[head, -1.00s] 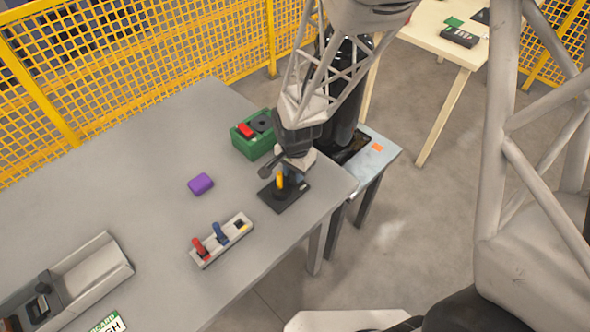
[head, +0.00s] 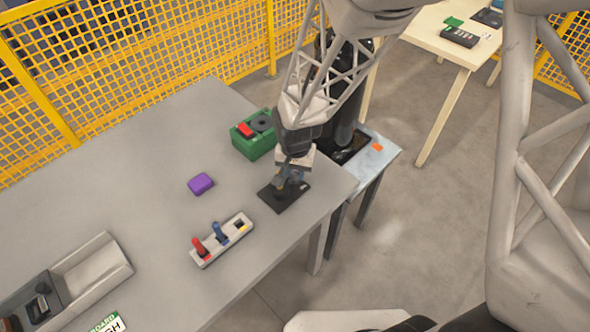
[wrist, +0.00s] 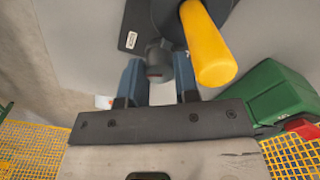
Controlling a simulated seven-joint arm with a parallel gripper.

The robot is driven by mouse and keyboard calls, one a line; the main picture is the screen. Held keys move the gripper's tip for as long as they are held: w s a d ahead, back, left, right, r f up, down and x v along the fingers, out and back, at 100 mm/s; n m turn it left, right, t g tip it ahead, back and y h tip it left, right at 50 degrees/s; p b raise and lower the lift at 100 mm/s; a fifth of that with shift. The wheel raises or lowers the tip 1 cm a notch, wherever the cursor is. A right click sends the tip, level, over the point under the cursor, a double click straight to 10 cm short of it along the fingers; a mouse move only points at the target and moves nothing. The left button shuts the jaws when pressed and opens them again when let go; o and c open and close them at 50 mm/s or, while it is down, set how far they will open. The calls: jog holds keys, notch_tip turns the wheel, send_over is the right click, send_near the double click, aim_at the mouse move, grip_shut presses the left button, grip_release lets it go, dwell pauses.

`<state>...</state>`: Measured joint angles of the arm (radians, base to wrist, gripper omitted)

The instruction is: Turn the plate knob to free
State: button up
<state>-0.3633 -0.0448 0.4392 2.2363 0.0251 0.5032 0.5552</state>
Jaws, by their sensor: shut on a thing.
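The black plate (head: 287,203) lies near the right end of the grey table. In the wrist view, a dark round base on it carries a thick yellow handle (wrist: 210,50). My gripper (wrist: 158,70) is over the plate, its two blue fingers shut on a grey round-ended peg (wrist: 159,60). The yellow handle stands just beside the right finger, outside the grip. I cannot tell whether the grey peg belongs to the knob. In the head view my gripper (head: 291,178) hides most of the knob. A small white label with unreadable lettering shows on the plate.
A green box (head: 252,146) with a red button stands behind the plate. A purple block (head: 201,184) and a grey strip with red and blue levers (head: 222,240) lie to the left. A grey tray (head: 95,270) is at lower left. Yellow mesh fencing is behind.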

aim_at(295, 172)
jog(key=o, duration=0.9)
jog(key=shift+o, duration=0.2)
jog(key=shift+r, duration=0.15)
jog(key=shift+r, duration=3.8)
